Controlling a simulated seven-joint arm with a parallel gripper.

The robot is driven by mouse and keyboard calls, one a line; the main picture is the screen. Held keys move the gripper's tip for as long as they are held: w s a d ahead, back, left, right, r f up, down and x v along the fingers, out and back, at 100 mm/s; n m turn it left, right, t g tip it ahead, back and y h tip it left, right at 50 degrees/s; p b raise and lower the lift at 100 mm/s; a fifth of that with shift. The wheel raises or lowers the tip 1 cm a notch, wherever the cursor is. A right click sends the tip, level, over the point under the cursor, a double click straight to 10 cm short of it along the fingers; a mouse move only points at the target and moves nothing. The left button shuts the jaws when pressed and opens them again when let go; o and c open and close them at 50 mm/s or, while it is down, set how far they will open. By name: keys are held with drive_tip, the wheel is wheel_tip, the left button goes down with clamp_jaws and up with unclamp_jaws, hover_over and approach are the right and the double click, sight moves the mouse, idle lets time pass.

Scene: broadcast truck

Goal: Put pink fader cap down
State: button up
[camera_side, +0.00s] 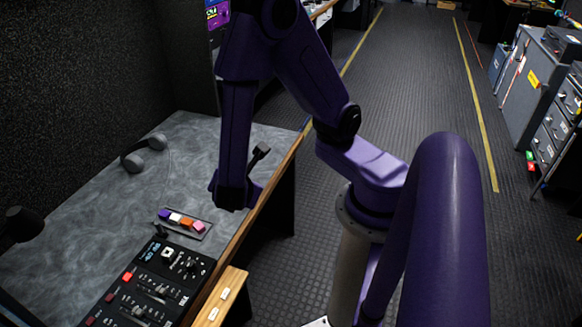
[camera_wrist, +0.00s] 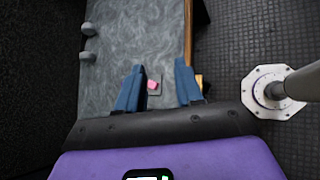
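The pink fader cap (camera_side: 198,227) sits at the right end of a small grey tray (camera_side: 206,236) on the desk, beside an orange cap (camera_side: 187,222), a white cap (camera_side: 175,217) and a purple cap (camera_side: 164,214). In the wrist view the pink cap (camera_wrist: 152,85) shows below and between my two blue fingers, nearer the left one, and the other caps are hidden. My gripper (camera_wrist: 160,72) is open, with a wide gap and nothing visibly held. In the side view my gripper (camera_side: 232,192) is above the desk, up and right of the tray; its fingers are hard to make out.
A mixing console (camera_side: 150,285) with faders and buttons lies just in front of the tray. Headphones (camera_side: 143,155) rest at the desk's back left. The desk's wooden edge (camera_side: 262,195) runs along the right. Grey desktop behind the tray is clear.

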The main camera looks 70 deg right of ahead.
drive_tip(key=s+a+r+m+g+y, duration=0.1)
drive_tip(key=s+r+m+g+y, duration=0.3)
drive_tip(key=s+r+y, duration=0.5)
drive_tip(key=shift+s+a+r+m+g, duration=0.35)
drive_tip(key=shift+s+m, duration=0.35)
drive_tip(key=shift+s, duration=1.4)
